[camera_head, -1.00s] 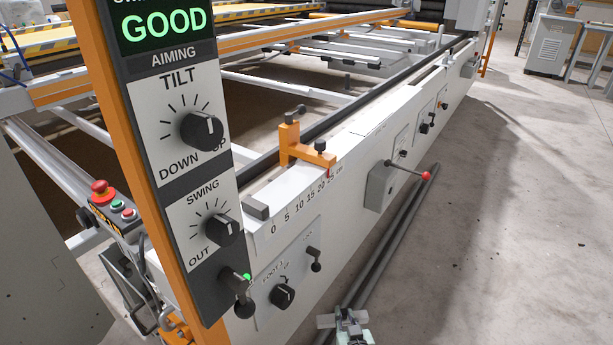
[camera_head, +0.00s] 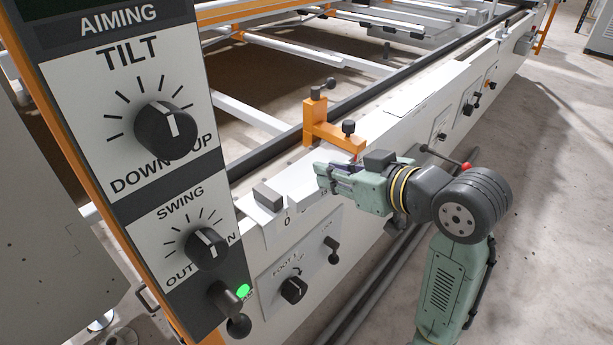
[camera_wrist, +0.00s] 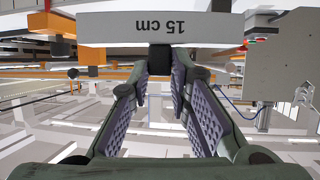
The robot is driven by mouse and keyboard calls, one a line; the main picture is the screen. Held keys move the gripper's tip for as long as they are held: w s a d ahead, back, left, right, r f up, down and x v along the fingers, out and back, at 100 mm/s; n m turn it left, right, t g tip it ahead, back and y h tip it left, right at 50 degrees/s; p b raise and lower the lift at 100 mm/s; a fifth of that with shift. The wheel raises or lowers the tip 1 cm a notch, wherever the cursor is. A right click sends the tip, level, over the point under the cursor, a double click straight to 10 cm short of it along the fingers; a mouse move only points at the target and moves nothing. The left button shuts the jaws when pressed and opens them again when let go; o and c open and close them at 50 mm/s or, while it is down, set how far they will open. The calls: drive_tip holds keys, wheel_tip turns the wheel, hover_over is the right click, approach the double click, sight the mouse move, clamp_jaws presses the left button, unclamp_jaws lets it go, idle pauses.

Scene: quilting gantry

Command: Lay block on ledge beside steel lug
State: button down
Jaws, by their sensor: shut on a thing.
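The block, a light grey bar marked "15 cm" (camera_wrist: 115,29), spans the top of the wrist view, its lettering upside down. My gripper (camera_wrist: 160,75) is shut on the dark stub under it. In the head view my gripper (camera_head: 322,178) points left over the white ledge (camera_head: 300,186), near the printed scale; the block is hard to make out against the white there. The steel lug looks to be the short dark grey piece (camera_head: 268,197) on the ledge by the 0 mark, left of my gripper. I cannot tell whether the block touches the ledge.
An orange bracket (camera_head: 318,125) with black knobs stands on the ledge just behind my gripper. A control panel (camera_head: 150,130) with TILT and SWING knobs fills the left. A red-tipped lever (camera_head: 466,166) sticks out right of my wrist. Knobs (camera_head: 293,290) project from the front face below.

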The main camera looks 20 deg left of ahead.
sight(311, 185)
drive_tip(key=s+a+r+n+g, duration=0.2)
drive_tip(key=s, duration=0.5)
drive_tip(key=shift+y, duration=0.5)
drive_tip(key=shift+w+a+f+p, duration=0.8)
drive_tip(key=shift+w+f+p, duration=0.05)
drive_tip(key=shift+w, duration=1.7)
drive_tip(key=shift+w+a+f+p, duration=0.75)
drive_tip(key=shift+w+f+p, duration=0.1)
drive_tip(key=shift+w, duration=1.65)
drive_tip(key=shift+w+a+f+p, duration=0.8)
drive_tip(key=shift+w+f, duration=0.05)
drive_tip(key=shift+w, duration=1.7)
drive_tip(key=shift+f, duration=0.3)
drive_tip(key=c, duration=1.5)
unclamp_jaws()
